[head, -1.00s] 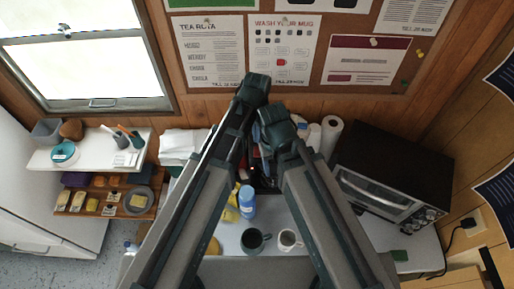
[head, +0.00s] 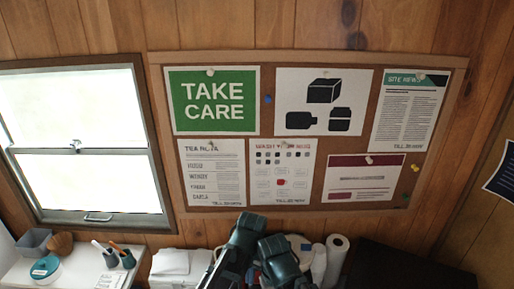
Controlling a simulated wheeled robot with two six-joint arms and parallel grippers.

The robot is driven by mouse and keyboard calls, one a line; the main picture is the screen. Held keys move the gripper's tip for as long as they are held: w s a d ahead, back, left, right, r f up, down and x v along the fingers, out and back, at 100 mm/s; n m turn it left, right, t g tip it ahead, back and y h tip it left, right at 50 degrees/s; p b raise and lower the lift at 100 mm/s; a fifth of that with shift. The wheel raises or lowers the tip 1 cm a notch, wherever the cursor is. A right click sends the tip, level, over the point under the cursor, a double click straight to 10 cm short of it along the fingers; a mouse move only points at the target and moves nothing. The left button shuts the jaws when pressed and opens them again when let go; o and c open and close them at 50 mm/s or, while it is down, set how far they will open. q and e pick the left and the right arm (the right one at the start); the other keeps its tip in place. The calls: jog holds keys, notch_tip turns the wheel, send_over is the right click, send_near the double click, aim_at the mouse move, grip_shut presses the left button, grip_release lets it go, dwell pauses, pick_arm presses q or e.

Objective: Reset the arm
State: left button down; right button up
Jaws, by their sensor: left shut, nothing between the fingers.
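My left gripper (head: 250,222) is at the bottom middle of the head view, in front of the wood wall just under the notice board (head: 320,204). It is dark green, points up and away, and is shut with nothing in it. My right arm's dark green end (head: 277,257) is close beside it on the right and a little lower. Its fingers do not show clearly, so I cannot tell whether it is open or shut.
A white shelf (head: 60,270) at lower left holds a grey bin (head: 33,243), a teal-lidded tub (head: 45,267) and dark cups with utensils (head: 120,259). A paper roll (head: 336,255) and black oven (head: 405,268) stand at lower right. A window (head: 85,140) is left.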

pick_arm(q)
jog(key=shift+n+y, duration=0.3)
jog(key=shift+n, duration=0.4)
jog(key=s+a+f+b, duration=0.1)
jog(key=s+f+b, duration=0.1)
jog(key=f, duration=0.1)
jog(key=s+a+f+b, duration=0.1)
jog(key=s+f+b, duration=0.2)
jog(key=f, duration=0.1)
jog(key=s+a+f+b, duration=0.1)
jog(key=s+f+b, duration=0.1)
jog(key=f+b, duration=0.1)
jog(key=shift+s+a+f, duration=0.15)
jog(key=shift+a+f, duration=0.1)
jog(key=shift+a, duration=0.15)
jog(key=shift+s+d+f, duration=0.15)
jog(key=shift+s+d, duration=0.05)
jog(key=shift+s, duration=0.15)
pick_arm(e)
notch_tip(320, 180, down, 11)
pick_arm(q)
jog(key=shift+a, duration=0.1)
pick_arm(e)
jog(key=shift+w+r, duration=0.1)
